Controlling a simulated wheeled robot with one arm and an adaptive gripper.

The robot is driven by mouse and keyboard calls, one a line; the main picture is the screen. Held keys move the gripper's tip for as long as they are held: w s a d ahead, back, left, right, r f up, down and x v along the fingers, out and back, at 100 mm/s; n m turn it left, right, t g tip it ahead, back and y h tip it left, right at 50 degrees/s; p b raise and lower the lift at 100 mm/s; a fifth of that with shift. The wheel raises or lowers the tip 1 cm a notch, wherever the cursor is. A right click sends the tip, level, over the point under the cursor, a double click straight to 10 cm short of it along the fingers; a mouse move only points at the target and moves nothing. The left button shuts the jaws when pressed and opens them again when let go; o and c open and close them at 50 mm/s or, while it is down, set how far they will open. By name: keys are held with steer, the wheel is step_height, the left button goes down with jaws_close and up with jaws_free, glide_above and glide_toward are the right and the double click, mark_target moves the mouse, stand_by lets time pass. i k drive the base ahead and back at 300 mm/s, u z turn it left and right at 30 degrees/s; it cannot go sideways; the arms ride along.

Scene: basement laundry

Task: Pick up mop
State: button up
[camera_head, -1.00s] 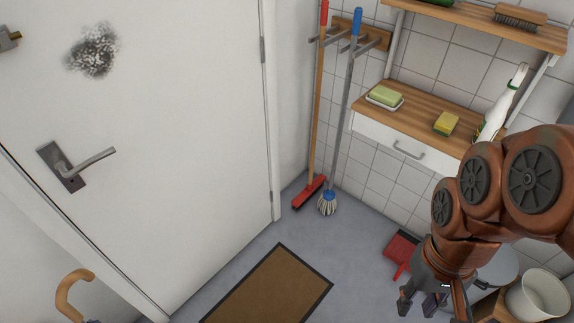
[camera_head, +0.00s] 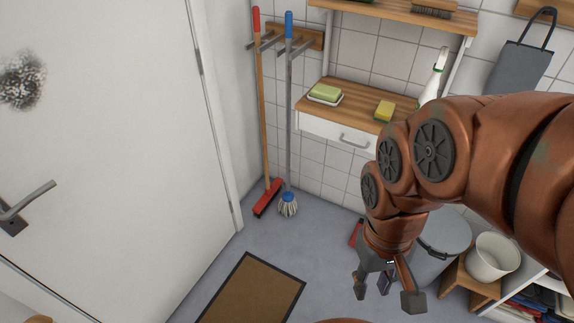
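The mop (camera_head: 289,120) hangs upright from a wall rack (camera_head: 307,38) in the corner. It has a blue grip at the top, a grey pole, and a blue-and-white string head (camera_head: 288,205) just above or on the floor; I cannot tell which. A red broom (camera_head: 262,110) with a wooden pole hangs close to its left. My gripper (camera_head: 388,294) is at the lower right, pointing down, with its fingers spread. It is empty and well apart from the mop.
A wooden shelf with a drawer (camera_head: 333,132) holds soap (camera_head: 325,92), a sponge (camera_head: 384,110) and a spray bottle (camera_head: 434,77), right of the mop. A doormat (camera_head: 250,293) lies in front. A grey bin (camera_head: 444,236) and white bucket (camera_head: 493,257) stand right. A white door (camera_head: 110,130) is left.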

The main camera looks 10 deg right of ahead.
mark_target(288, 199)
steer(key=u, duration=1.5)
steer(key=i, duration=1.15)
steer(key=z, duration=1.4)
